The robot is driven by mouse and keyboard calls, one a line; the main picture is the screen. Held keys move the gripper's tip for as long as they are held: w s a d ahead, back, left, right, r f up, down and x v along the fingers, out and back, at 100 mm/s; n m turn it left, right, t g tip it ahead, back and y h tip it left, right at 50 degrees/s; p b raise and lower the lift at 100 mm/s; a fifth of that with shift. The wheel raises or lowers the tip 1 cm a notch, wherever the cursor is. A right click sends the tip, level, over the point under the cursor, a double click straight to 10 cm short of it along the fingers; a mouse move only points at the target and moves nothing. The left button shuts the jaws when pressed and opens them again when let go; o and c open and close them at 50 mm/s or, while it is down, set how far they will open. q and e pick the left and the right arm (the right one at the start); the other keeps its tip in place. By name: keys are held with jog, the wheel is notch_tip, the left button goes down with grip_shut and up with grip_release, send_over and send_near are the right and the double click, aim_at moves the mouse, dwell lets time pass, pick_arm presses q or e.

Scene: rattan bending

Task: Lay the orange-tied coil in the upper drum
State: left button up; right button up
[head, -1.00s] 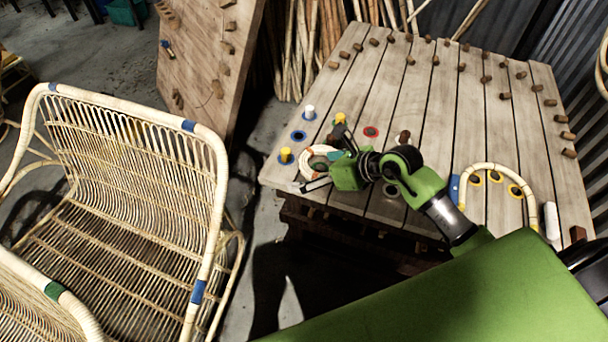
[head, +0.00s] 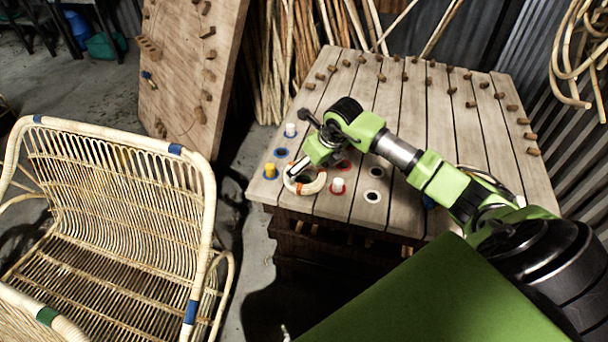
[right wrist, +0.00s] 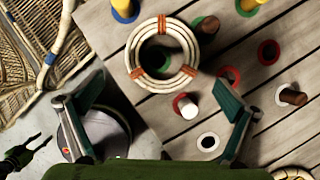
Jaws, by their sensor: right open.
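The orange-tied coil (head: 313,187), a pale rattan ring with orange bindings, lies on the plank table near its front left edge. It shows whole in the right wrist view (right wrist: 134,59), beyond my fingertips. My right gripper (head: 296,167) is open and empty, just above the coil in the head view, with its fingers spread wide in the right wrist view (right wrist: 162,102). My left gripper (right wrist: 42,142) appears small at the left edge of the right wrist view, fingers apart and empty. No upper drum is clearly recognisable; a grey round object (right wrist: 103,132) sits low beside the table, partly covered.
Yellow, white and brown pegs and coloured rings stand around the coil, including a white peg (head: 338,185) and a yellow peg (head: 270,170). Wooden blocks line the far side of the table (head: 400,110). A rattan bench (head: 110,190) stands left, a peg board (head: 190,75) behind.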

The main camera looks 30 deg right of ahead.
jog(key=shift+w+f, duration=0.15)
jog(key=shift+f, duration=0.25)
jog(key=shift+w+f+p, duration=0.15)
jog(key=shift+f+p, duration=0.2)
jog(key=p+x, duration=0.1)
jog(key=x, duration=0.2)
jog(key=shift+w+d, duration=0.15)
jog(key=shift+w+f, duration=0.2)
jog(key=shift+f, duration=0.35)
pick_arm(q)
jog(key=shift+s+a+r, duration=0.25)
jog(key=shift+s+r, duration=0.35)
jog(key=shift+r, duration=0.25)
pick_arm(e)
jog(key=shift+c, duration=0.4)
pick_arm(q)
jog(key=shift+w, duration=0.1)
pick_arm(e)
jog(key=c, duration=1)
jog(key=shift+r, duration=0.1)
